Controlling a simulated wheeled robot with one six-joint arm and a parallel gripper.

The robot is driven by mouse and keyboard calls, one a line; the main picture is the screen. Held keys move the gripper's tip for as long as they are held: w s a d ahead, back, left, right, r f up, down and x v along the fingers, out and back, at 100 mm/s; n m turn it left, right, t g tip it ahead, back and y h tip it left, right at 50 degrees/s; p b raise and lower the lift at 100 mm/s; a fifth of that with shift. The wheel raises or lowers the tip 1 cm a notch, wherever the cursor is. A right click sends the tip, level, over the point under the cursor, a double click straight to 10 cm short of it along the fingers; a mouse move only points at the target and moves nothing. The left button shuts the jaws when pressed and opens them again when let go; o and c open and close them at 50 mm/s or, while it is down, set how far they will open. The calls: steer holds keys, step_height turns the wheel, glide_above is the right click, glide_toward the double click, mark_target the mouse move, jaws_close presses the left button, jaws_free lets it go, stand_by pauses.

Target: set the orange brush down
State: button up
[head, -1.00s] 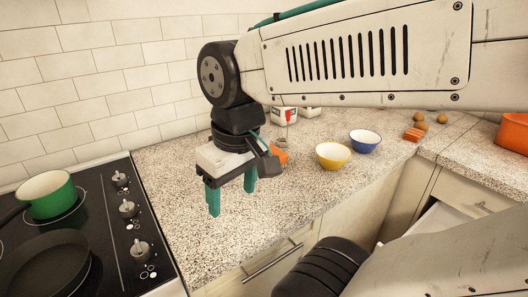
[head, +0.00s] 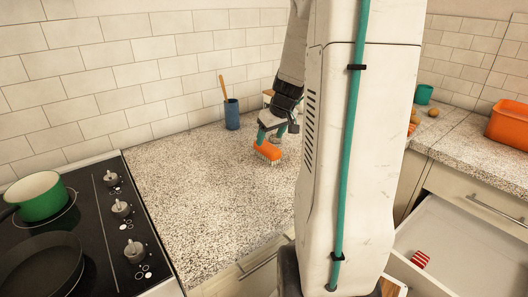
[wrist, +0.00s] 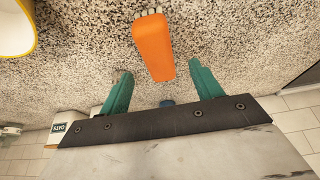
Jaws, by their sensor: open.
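The orange brush (head: 267,151) is on the speckled counter in the head view, its pale bristles facing down and toward the front. In the wrist view the brush (wrist: 153,48) lies ahead of the jaws, its near end between the two green fingers. My gripper (head: 271,136) is at the brush in the head view, partly hidden by my arm. In the wrist view my gripper (wrist: 160,69) is open, with a gap on both sides of the brush.
A blue utensil cup (head: 232,114) stands near the back wall. The stove (head: 105,230) with a green pot (head: 39,196) is at the left. A drawer (head: 455,235) is open at the right. A yellow bowl (wrist: 14,28) shows in the wrist view. The counter's left part is clear.

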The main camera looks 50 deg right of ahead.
mark_target(267, 145)
steer(key=x, duration=0.5)
steer(key=shift+w+d+f, duration=0.15)
steer(key=shift+d+f, duration=0.05)
steer(key=shift+f, duration=0.15)
steer(key=shift+f, duration=0.2)
stand_by(0.4)
steer(key=c, duration=1.2)
steer(key=shift+r, duration=0.1)
